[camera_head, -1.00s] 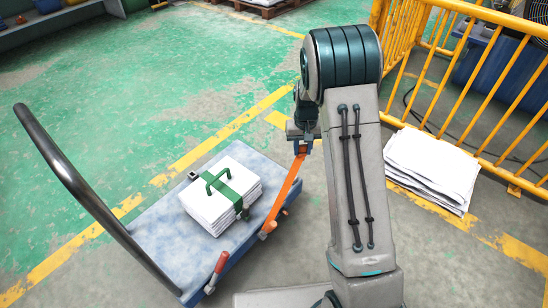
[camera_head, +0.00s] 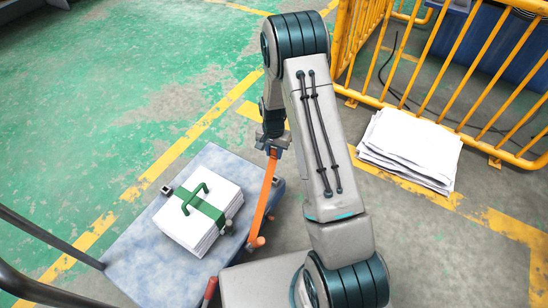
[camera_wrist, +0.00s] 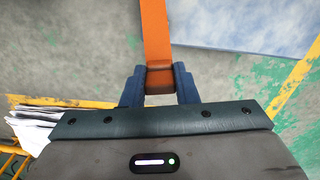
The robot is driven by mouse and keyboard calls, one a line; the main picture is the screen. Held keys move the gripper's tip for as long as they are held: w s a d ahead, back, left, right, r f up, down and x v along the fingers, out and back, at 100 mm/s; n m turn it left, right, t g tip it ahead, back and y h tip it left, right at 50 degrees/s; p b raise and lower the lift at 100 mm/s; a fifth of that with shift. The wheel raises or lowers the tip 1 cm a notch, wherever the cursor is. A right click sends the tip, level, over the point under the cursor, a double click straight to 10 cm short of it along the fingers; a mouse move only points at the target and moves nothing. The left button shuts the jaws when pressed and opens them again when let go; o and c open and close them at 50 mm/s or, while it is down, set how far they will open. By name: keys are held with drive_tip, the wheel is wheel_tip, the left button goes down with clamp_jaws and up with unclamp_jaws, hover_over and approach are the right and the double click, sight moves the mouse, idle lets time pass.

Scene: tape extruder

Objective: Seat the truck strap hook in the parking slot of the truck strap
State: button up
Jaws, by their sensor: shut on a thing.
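The truck strap (camera_head: 264,200) is an orange band, stretched straight from my gripper down to an orange fitting (camera_head: 255,242) at the right edge of the blue-grey trolley (camera_head: 140,240). My gripper (camera_head: 272,150) is shut on the strap's upper end, above the trolley's far right corner. In the wrist view the strap (camera_wrist: 156,35) runs away from between the two dark blue fingers of my gripper (camera_wrist: 160,86). A darker orange end piece, seemingly the hook (camera_wrist: 160,79), sits between them; its shape is mostly hidden. I cannot make out the parking slot.
A stack of white sheets (camera_head: 213,233) with a green band and handle (camera_head: 195,197) lies on the trolley. A small dark bracket (camera_head: 166,190) is on its left edge; a red handle (camera_head: 210,289) is at the front. Yellow railing (camera_head: 445,75) and more sheets (camera_head: 410,150) are at right.

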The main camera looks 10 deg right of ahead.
sight(274, 160)
drive_tip(key=shift+s+a+f+m, duration=0.1)
drive_tip(key=shift+s+f+m, duration=0.2)
drive_tip(key=shift+f, duration=0.2)
drive_tip(key=shift+s+f+m, duration=0.15)
drive_tip(key=shift+f+m, duration=0.2)
drive_tip(key=shift+f, duration=0.1)
drive_tip(key=shift+s+a+f+m, duration=0.1)
drive_tip(key=shift+s+f+m, duration=0.2)
drive_tip(key=shift+f, duration=0.2)
drive_tip(key=shift+f, duration=0.1)
drive_tip(key=shift+f+b, duration=2)
drive_tip(key=shift+f, duration=0.8)
drive_tip(key=shift+f+b, duration=1.2)
drive_tip(key=shift+f, duration=0.5)
drive_tip(key=o, duration=1)
drive_tip(key=shift+r, duration=0.1)
wheel_tip(274, 160, up, 14)
drive_tip(key=p, duration=0.5)
